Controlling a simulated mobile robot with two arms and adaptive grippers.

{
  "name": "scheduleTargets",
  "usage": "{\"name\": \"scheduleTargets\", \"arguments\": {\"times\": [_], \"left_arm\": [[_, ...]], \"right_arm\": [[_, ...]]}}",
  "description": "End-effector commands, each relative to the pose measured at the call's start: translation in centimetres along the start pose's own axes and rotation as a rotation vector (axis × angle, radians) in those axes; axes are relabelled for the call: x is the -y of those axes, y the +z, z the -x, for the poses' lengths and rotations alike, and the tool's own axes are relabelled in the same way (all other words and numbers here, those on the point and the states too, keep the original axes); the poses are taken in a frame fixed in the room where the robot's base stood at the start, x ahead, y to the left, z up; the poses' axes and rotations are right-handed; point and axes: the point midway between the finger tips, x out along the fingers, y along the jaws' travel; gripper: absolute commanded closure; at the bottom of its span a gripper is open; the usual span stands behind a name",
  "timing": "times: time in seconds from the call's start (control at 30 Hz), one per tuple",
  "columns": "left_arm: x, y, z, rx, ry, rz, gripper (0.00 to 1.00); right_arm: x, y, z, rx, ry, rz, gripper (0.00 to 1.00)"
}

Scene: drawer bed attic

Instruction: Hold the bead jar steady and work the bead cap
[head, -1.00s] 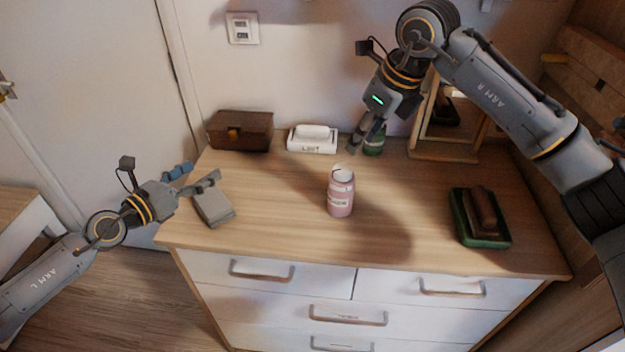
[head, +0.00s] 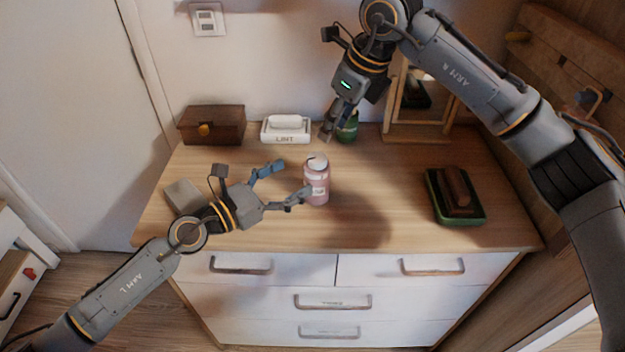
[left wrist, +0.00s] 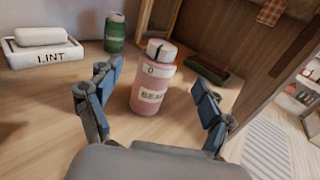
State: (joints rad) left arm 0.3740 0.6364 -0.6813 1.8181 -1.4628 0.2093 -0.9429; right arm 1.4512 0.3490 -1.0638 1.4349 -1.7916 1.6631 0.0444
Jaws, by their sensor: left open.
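The pink bead jar (head: 317,190) stands upright on the dresser top. Its white cap (head: 317,165) is on it. In the left wrist view the jar (left wrist: 150,97) has a label starting "BEA", and the cap (left wrist: 161,51) shows a dark mark. My left gripper (head: 294,179) is open and just left of the jar. In the left wrist view its two fingers lie either side of the jar, with a visible gap at each. My right gripper (head: 333,127) is above and behind the jar, beside a green bottle; its finger opening is unclear.
The green bottle (head: 348,128), a white LINT box (head: 286,130) and a brown chest (head: 212,126) stand at the back. A mirror stand (head: 416,131) is back right. A green tray (head: 471,216) holds a brown block. A grey box (head: 183,195) lies left.

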Motion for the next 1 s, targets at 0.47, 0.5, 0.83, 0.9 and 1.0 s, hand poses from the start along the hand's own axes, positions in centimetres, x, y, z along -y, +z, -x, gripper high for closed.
{"name": "scheduleTargets", "arguments": {"times": [0.47, 0.5, 0.83, 0.9, 1.0], "left_arm": [[0.0, -5.6, -2.9, 0.005, -0.001, 0.002, 0.2], [0.0, -5.6, -3.7, 0.005, 0.0, 0.004, 0.2], [0.0, -5.7, -7.2, 0.002, 0.001, 0.003, 0.2], [0.0, -5.7, -7.4, 0.002, 0.001, 0.002, 0.2], [0.0, -5.7, -7.5, 0.001, 0.001, 0.001, 0.2]], "right_arm": [[0.0, 0.0, 0.0, 0.0, 0.0, 0.0, 0.62], [0.0, 0.0, 0.0, 0.0, 0.0, 0.0, 0.62], [0.0, 0.0, 0.0, 0.0, 0.0, 0.0, 0.62], [0.0, 0.0, 0.0, 0.0, 0.0, 0.0, 0.62], [0.0, 0.0, 0.0, 0.0, 0.0, 0.0, 0.62]]}}
